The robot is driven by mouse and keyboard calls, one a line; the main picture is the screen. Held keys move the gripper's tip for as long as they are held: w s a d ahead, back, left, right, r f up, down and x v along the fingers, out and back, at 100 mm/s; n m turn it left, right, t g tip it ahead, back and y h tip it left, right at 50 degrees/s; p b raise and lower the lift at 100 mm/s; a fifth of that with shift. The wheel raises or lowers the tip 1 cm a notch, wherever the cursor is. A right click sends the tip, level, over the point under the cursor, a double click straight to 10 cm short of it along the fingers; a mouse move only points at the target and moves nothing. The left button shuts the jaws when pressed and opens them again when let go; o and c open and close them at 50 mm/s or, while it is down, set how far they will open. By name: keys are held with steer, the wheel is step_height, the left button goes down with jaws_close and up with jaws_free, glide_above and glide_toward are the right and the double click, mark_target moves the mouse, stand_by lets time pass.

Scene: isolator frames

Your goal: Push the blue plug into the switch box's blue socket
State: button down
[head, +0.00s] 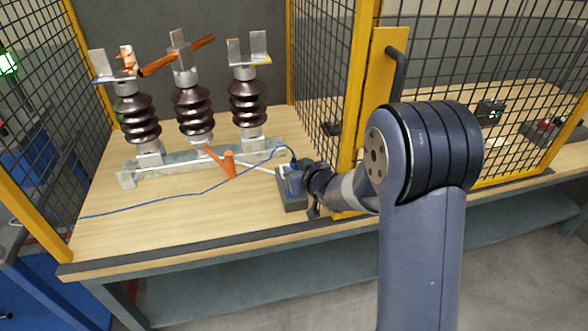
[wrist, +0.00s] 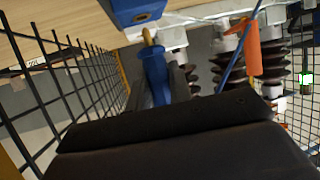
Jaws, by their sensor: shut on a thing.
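My gripper (head: 314,190) is at the front edge of the bench, shut on the blue plug (head: 293,181). In the wrist view the plug (wrist: 155,76) stands beyond my dark finger (wrist: 165,135), its brass-coloured pin pointing toward a blue block (wrist: 140,10). The block appears to be part of the switch box; some pin still shows between plug and block. I cannot tell whether the tip touches or enters the socket. The socket opening is not clearly visible.
A blue cable (head: 200,193) runs left across the bench (head: 150,225). Three brown insulators (head: 193,110) stand behind on a metal rail, with an orange piece (head: 229,165) before it. A yellow-framed mesh panel (head: 355,100) stands close on the right.

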steer(key=shift+f+b, duration=1.05)
steer(key=shift+f, duration=0.3)
steer(key=c, duration=1.2)
jaws_free()
step_height(320, 180, up, 10)
steer(key=p, duration=0.4)
step_height(320, 180, down, 10)
steer(key=b, duration=0.4)
steer(key=shift+r+p, duration=0.55)
steer(key=shift+r, duration=0.05)
